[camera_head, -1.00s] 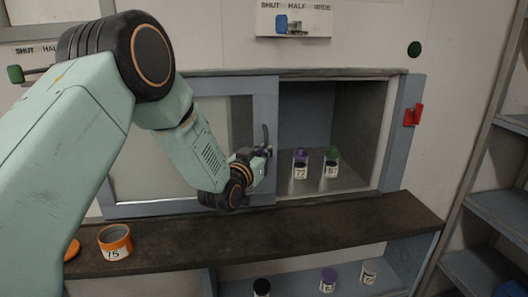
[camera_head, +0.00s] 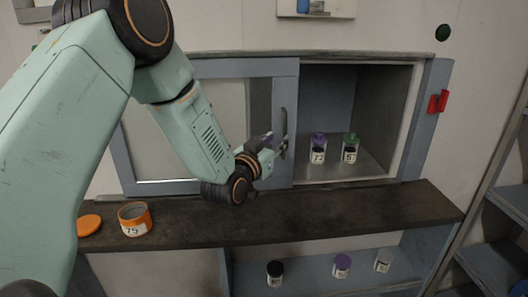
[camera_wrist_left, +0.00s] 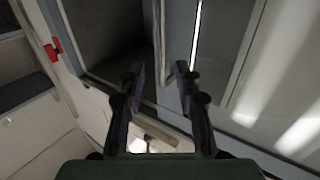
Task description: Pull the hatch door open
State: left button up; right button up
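The hatch door (camera_head: 286,85) is a sliding panel with a blue-grey frame and a pale pane. It stands to the left, and the right part of the hatch is open. A dark vertical handle (camera_head: 284,122) sits on its right stile. My left gripper (camera_head: 277,145) is at the handle's lower part. In the left wrist view its two fingers (camera_wrist_left: 160,78) are apart, with the handle bar (camera_wrist_left: 158,40) showing between and beyond them. I cannot tell whether they touch it. My right gripper is not in view.
Inside the hatch stand a purple-lidded jar (camera_head: 318,150) and a green-lidded jar (camera_head: 350,150). An orange jar (camera_head: 135,219) and an orange lid (camera_head: 89,225) are on the dark ledge (camera_head: 330,220). Red clips (camera_head: 438,102) are on the right frame. Shelving is at right.

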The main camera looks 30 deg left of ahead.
pick_arm(q)
jog(key=s, duration=0.7)
jog(key=shift+s+a, duration=0.1)
jog(key=shift+a, duration=0.05)
jog(key=s+d+f+n+g+b, duration=0.15)
jog(key=s+f+g, duration=0.3)
jog(key=f, duration=0.45)
jog(key=s+d+f+g+b, duration=0.1)
jog(key=s+d+f+g, duration=0.15)
jog(key=s+f, duration=0.5)
jog(key=s+d+f+g+b, duration=0.1)
jog(key=s+f+g+b, duration=0.2)
jog(key=f, duration=0.8)
jog(key=s+d+f+g+b, duration=0.1)
jog(key=s+f+g, duration=0.3)
jog(key=s+f, duration=0.4)
jog(key=s+d+f+m+g+b, duration=0.1)
jog(key=s+f+g+b, duration=0.3)
jog(key=s+f, duration=0.5)
jog(key=s, duration=0.6)
jog(key=shift+s, duration=0.4)
